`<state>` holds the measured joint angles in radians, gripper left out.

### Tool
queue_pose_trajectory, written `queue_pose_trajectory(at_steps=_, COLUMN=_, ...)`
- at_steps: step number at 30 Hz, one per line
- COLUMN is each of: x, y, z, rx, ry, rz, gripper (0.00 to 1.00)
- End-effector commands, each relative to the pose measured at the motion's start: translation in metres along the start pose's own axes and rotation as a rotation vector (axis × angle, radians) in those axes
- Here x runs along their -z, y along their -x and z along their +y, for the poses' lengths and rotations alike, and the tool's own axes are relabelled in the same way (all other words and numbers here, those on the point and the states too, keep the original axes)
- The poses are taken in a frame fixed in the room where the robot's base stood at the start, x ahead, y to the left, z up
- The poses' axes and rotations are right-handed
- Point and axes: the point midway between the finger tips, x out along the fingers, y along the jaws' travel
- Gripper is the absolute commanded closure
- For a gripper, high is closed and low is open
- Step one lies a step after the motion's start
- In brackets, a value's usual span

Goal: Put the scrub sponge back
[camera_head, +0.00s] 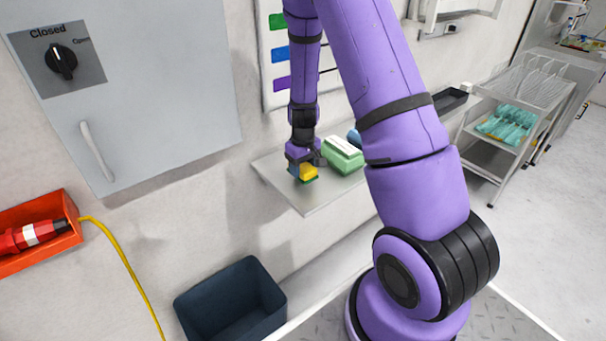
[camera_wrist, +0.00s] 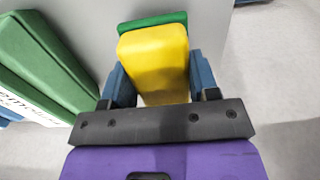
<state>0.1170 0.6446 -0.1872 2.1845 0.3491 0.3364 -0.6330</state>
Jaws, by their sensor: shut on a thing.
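The scrub sponge (camera_head: 308,172) is yellow with a green scrub layer. It is at the left part of a small grey wall shelf (camera_head: 312,203) in the head view. My gripper (camera_head: 297,168) points down at the shelf and is shut on the sponge. In the wrist view the sponge (camera_wrist: 155,58) sits between the two blue fingers of my gripper (camera_wrist: 158,85), its green side at the far edge. Whether the sponge touches the shelf or is just above it, I cannot tell.
A green box (camera_head: 342,155) with a white label stands on the shelf right of the sponge; it also shows in the wrist view (camera_wrist: 42,62). A blue item (camera_head: 354,137) is behind it. A dark bin (camera_head: 232,302) stands below left. A grey cabinet (camera_head: 150,110) hangs at left.

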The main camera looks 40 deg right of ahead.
Motion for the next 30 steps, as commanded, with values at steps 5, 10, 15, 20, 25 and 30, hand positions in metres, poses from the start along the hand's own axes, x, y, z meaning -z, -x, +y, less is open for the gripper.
queue_pose_trajectory(at_steps=5, x=-0.001, y=-0.024, z=0.0, rx=0.001, ry=-0.002, rz=-0.004, gripper=0.64)
queue_pose_trajectory(at_steps=10, x=0.0, y=-0.028, z=0.0, rx=0.0, ry=-0.001, rz=0.0, gripper=0.64)
queue_pose_trajectory(at_steps=15, x=0.0, y=-0.029, z=0.0, rx=0.0, ry=-0.001, rz=-0.001, gripper=0.64)
queue_pose_trajectory(at_steps=20, x=0.0, y=-0.03, z=0.0, rx=0.0, ry=-0.001, rz=0.0, gripper=0.22)
queue_pose_trajectory(at_steps=25, x=0.0, y=-0.03, z=0.0, rx=0.0, ry=-0.001, rz=-0.001, gripper=0.2)
queue_pose_trajectory(at_steps=30, x=0.0, y=-0.028, z=-0.001, rx=0.0, ry=-0.001, rz=0.0, gripper=0.2)
